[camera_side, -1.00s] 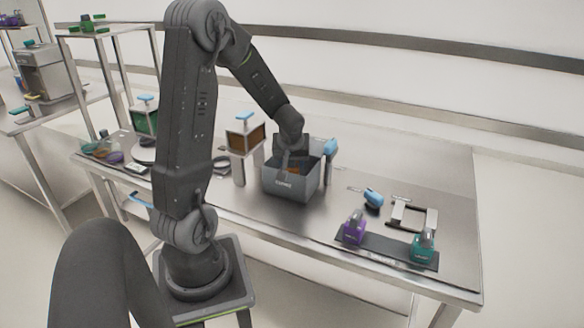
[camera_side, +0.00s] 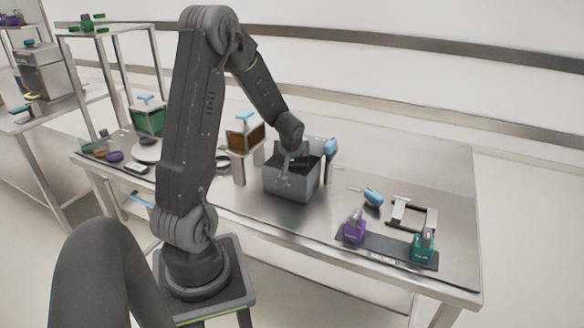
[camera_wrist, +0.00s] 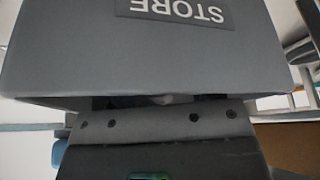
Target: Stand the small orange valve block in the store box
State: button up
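The grey store box (camera_side: 305,184) stands on the steel table in the side view. The orange valve block does not show in either view now.
A purple block (camera_side: 354,230) and a teal block (camera_side: 424,246) stand on a dark strip at the table's front right. A raised amber container (camera_side: 245,138) stands close left of the box.

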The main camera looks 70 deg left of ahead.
jog(key=shift+o, duration=1)
jog(key=shift+r, duration=0.2)
jog(key=v, duration=1.2)
jog(key=d+r+m+t+h, duration=0.1)
jog(key=d+r+m, duration=0.15)
jog(key=d, duration=0.35)
jog(key=d+r+m+t, duration=0.1)
jog(key=d+r+m, duration=0.15)
jog(key=d, duration=0.45)
jog(key=s+d+r+m+t+h, duration=0.1)
jog(key=s+d+m, duration=0.2)
jog(key=d, duration=0.4)
jog(key=s+d+r+m+h, duration=0.1)
jog(key=s+d+m+h, duration=0.1)
jog(key=s+d+m, duration=0.2)
jog(key=d+m, duration=0.1)
jog(key=d, duration=0.2)
jog(key=shift+d+m+t, duration=0.2)
jog(key=shift+m+t, duration=0.1)
jog(key=shift+t, duration=0.1)
jog(key=shift+r, duration=0.1)
jog(key=shift+c, duration=0.2)
